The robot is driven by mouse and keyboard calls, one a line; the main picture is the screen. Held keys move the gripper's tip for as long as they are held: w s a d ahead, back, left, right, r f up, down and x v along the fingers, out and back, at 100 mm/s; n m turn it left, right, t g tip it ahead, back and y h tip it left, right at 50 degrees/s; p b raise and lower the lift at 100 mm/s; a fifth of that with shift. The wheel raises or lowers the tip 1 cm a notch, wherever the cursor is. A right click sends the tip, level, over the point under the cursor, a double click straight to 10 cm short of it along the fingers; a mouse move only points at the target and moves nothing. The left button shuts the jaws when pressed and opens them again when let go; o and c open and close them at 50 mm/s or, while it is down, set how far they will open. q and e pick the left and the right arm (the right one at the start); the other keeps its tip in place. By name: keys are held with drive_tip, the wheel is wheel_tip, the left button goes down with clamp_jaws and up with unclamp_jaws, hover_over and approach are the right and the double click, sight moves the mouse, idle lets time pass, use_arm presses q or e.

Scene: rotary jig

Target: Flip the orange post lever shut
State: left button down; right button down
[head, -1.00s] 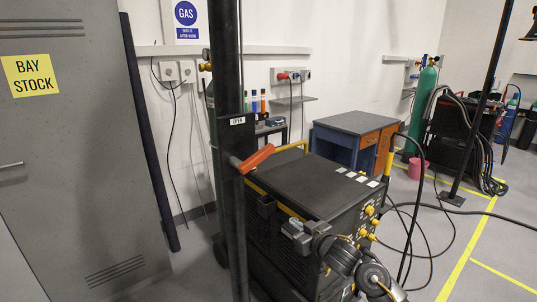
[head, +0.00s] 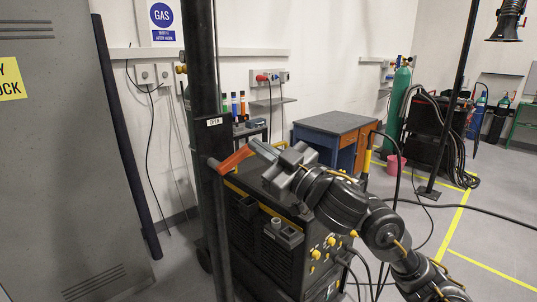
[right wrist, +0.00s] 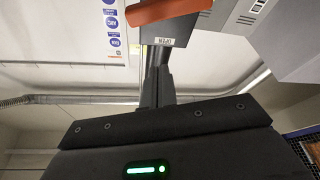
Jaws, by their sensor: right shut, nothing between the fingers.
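The orange lever (head: 232,159) sticks out to the right and slightly upward from the dark upright post (head: 208,110). A white OPEN label (head: 214,122) is on the post just above it. My right gripper (head: 262,150) is shut and empty, its fingertips at the free outer end of the lever. I cannot tell whether they touch. In the right wrist view the orange lever (right wrist: 168,10) crosses the top edge, and a grey finger of my gripper (right wrist: 290,40) shows at upper right. My left gripper is not in view.
A black machine with yellow knobs (head: 315,254) stands behind the post, beneath my right arm. A grey cabinet (head: 50,150) is at left. A wooden-fronted workbench (head: 330,128) and green cylinder (head: 396,108) stand farther back. Cables lie on the floor at right.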

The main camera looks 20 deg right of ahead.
sight(247, 154)
drive_tip(key=w, duration=0.1)
drive_tip(key=w+a, duration=0.1)
drive_tip(key=w, duration=0.1)
drive_tip(key=w+a+f+p, duration=0.1)
drive_tip(key=w, duration=0.1)
drive_tip(key=shift+w, duration=0.25)
drive_tip(key=shift+d+f, duration=0.3)
drive_tip(key=shift+f, duration=0.2)
drive_tip(key=shift+a, duration=0.1)
drive_tip(key=m, duration=0.1)
drive_tip(key=f+m+h+p, duration=0.1)
drive_tip(key=m, duration=0.1)
drive_tip(key=d+m+t, duration=0.1)
drive_tip(key=m, duration=0.1)
drive_tip(key=shift+w+f+h+p, duration=0.2)
drive_tip(key=shift+f+h+p, duration=0.15)
drive_tip(key=shift+h+p, duration=0.05)
drive_tip(key=shift+f+m+t+h, duration=0.3)
drive_tip(key=shift+m+h, duration=0.1)
drive_tip(key=shift+m, duration=0.3)
drive_tip(key=shift+d, duration=0.1)
